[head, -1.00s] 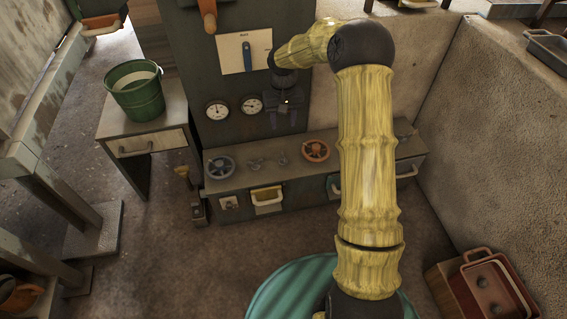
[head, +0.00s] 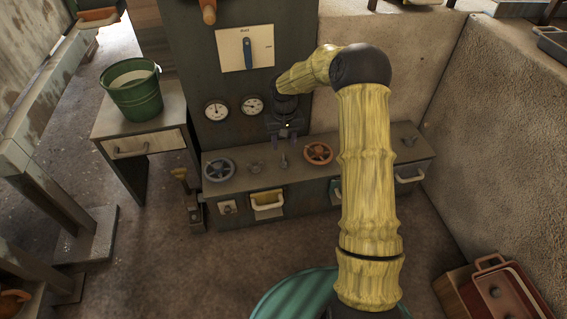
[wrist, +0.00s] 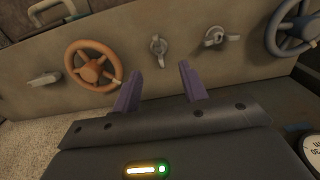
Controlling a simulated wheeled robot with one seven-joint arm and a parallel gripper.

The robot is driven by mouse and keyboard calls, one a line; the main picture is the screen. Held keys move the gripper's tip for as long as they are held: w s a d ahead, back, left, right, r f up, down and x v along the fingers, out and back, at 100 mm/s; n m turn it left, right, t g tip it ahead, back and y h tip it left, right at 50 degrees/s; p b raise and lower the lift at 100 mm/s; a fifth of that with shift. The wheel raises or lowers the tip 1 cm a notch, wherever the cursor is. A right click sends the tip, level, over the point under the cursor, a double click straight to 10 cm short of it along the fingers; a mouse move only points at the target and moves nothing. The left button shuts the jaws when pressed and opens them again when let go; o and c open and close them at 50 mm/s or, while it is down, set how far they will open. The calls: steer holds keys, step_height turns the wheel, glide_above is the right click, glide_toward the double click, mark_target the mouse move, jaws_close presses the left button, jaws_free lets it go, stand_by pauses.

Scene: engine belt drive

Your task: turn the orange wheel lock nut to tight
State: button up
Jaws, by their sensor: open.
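The orange wheel (head: 318,152) sits on top of the low bench; it also shows at the left of the wrist view (wrist: 93,66). The small metal winged nut beside it (head: 283,160) stands between the wheels, nearest the orange one; it shows beyond my fingertips in the wrist view (wrist: 158,47). A similar winged nut (wrist: 220,37) is nearer the blue wheel (wrist: 293,30). My gripper (wrist: 160,72) is open and empty, its two purple fingers apart. It hangs above and behind the nut near the orange wheel, not touching it.
A small lever-like fitting (wrist: 43,79) is on the orange wheel's other side. Two gauges (head: 215,110) and a blue-lever plate (head: 245,48) are on the upright cabinet behind. A green bucket (head: 133,90) stands on a side table.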

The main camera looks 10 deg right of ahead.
mark_target(284, 161)
step_height(284, 161, down, 7)
steer(key=b, duration=0.3)
steer(key=shift+b, duration=0.4)
steer(key=shift+s+a+f+b, duration=0.15)
steer(key=shift+f+b, duration=0.15)
steer(key=shift+f, duration=0.25)
steer(key=shift+d, duration=0.2)
jaws_close()
